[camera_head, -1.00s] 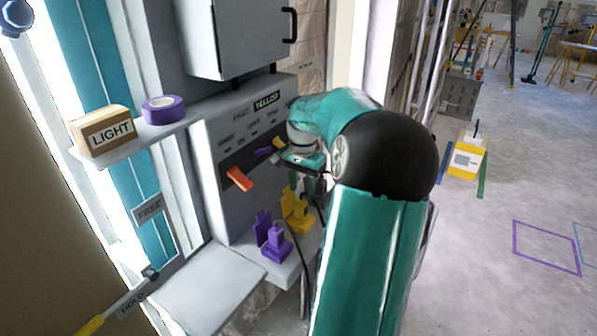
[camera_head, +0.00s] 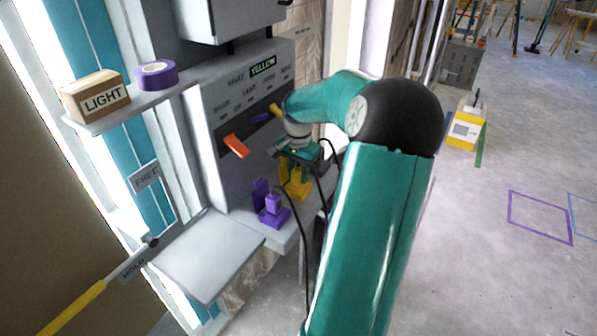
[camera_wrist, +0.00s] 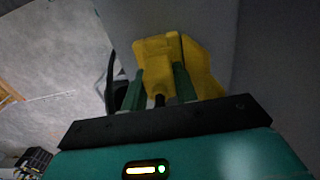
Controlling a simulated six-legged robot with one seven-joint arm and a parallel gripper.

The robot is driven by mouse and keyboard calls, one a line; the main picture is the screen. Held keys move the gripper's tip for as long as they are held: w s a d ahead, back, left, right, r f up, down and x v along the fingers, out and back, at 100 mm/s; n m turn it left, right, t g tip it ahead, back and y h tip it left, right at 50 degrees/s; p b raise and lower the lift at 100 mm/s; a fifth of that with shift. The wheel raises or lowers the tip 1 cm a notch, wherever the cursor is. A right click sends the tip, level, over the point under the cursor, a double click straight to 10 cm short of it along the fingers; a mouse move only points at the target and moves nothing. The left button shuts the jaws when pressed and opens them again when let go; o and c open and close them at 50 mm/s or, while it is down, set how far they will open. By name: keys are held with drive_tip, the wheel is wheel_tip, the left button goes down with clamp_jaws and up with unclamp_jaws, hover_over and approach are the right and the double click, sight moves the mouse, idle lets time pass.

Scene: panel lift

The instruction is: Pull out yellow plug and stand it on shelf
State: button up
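The yellow plug (camera_head: 296,186) is at its yellow holder on the ledge below the grey panel. My gripper (camera_head: 297,168) is right over it, pointing down. In the wrist view, the two green fingers of my gripper (camera_wrist: 160,82) are apart, with their tips at either side of the yellow plug (camera_wrist: 157,50). A dark cord shows between the fingers. Whether the fingers press on the plug is not clear. A pale grey shelf (camera_head: 205,255) is at the lower left, empty. An upper shelf (camera_head: 165,108) bears a LIGHT box (camera_head: 97,97) and purple tape (camera_head: 156,75).
A purple plug (camera_head: 271,208) and holder stand left of the yellow one. The panel (camera_head: 250,85) has a lit YELLOW sign, an orange lever (camera_head: 235,146) and other levers close to my wrist. Dark cables hang near my arm.

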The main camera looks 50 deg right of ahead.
clamp_jaws()
drive_tip(key=shift+r, duration=0.1)
drive_tip(key=shift+r, duration=0.1)
drive_tip(key=shift+r, duration=1.35)
drive_tip(key=shift+r, duration=1.45)
